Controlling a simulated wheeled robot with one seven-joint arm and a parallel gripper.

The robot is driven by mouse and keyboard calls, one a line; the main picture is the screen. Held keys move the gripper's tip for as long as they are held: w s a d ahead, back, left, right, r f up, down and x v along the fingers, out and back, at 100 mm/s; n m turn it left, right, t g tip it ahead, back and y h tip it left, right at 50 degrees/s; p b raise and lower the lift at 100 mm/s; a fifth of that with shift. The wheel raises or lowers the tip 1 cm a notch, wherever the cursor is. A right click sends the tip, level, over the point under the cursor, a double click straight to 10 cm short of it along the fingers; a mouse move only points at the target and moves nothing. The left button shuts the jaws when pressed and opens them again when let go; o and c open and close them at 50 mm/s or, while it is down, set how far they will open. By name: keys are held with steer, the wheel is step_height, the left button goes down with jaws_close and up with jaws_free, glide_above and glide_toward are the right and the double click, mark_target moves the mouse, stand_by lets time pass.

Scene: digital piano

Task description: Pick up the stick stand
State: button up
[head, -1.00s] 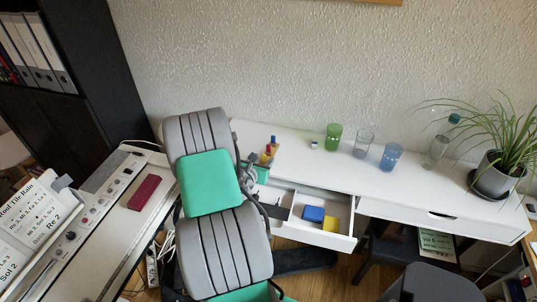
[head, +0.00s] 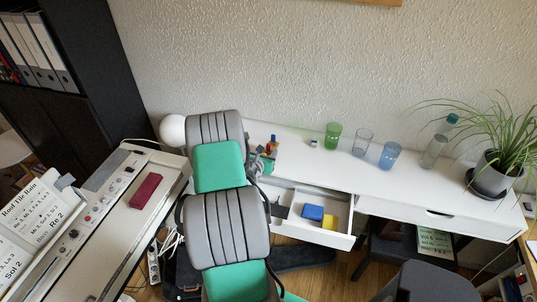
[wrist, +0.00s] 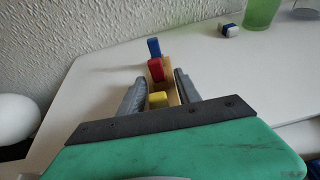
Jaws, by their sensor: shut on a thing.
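The stick stand (wrist: 172,94) is a small light-wood piece with blue, red and yellow parts on it. In the wrist view it sits between my two grey fingers, and my gripper (wrist: 160,88) is shut on it. In the head view the stick stand (head: 271,147) is at the left end of the white desk, partly hidden by my arm and gripper. I cannot tell whether its base is touching the desk.
The white desk (head: 300,165) also holds a small blue-and-white block (head: 313,144), a green glass (head: 332,136), other glasses, a bottle and a plant (head: 490,165). An open drawer (head: 325,236) holds blue and yellow blocks. The piano (head: 110,215) is left.

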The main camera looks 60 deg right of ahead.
jaws_close()
steer(key=shift+r, duration=0.1)
